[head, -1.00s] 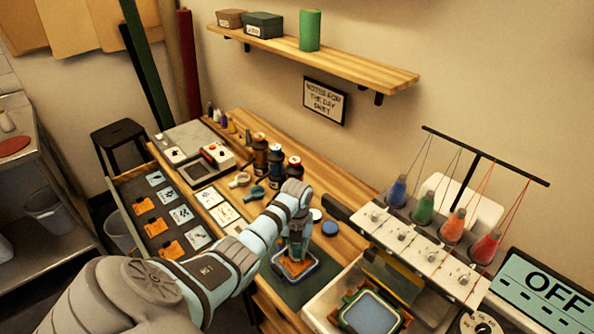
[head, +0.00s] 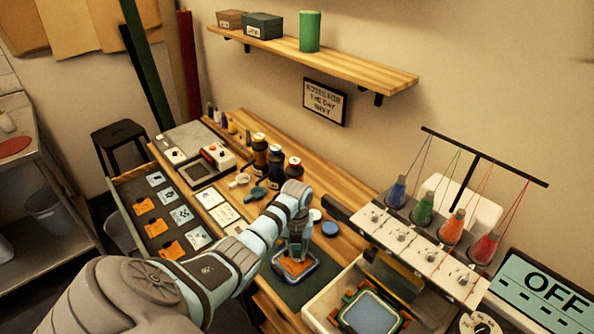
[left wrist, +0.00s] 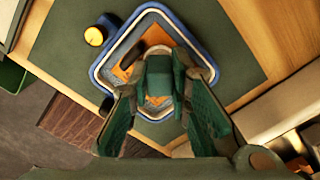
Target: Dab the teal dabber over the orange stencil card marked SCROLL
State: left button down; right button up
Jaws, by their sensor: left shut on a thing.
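My left gripper (head: 297,247) is over a blue-rimmed frame (head: 317,264) on the dark green mat. An orange stencil card (head: 293,269) lies inside the frame; its marking is too small or covered to read. In the left wrist view my gripper (left wrist: 163,103) is shut on the dark teal dabber (left wrist: 160,73), which stands in front of the orange card (left wrist: 128,66) and hides much of it. I cannot tell whether the dabber touches the card. My right gripper is not in view.
An open drawer (head: 127,190) at the left holds several orange and pale blue cards. Bottles (head: 276,166) stand behind my left arm. An embroidery machine (head: 420,245) with thread cones stands at the right.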

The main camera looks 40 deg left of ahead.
pick_arm(q)
notch_tip(320, 180, up, 5)
jog(key=p, duration=0.4)
jog(key=shift+f+p, duration=0.1)
jog(key=shift+p, duration=0.25)
jog(key=shift+r, duration=1.05)
jog(key=shift+f, duration=0.1)
jog(key=shift+s+a+f+b, duration=0.1)
jog(key=shift+s+f+b, duration=0.15)
jog(key=shift+f+b, duration=0.5)
jog(key=shift+s+d+f+b, duration=0.1)
jog(key=shift+s+f+b, duration=0.15)
jog(key=shift+f, duration=0.95)
jog(key=shift+s+a+f+b, duration=0.1)
jog(key=shift+s+f+b, duration=0.1)
jog(key=shift+f+b, duration=0.55)
jog(key=shift+f, duration=0.15)
jog(key=shift+f, duration=0.55)
jog(key=shift+s, duration=0.1)
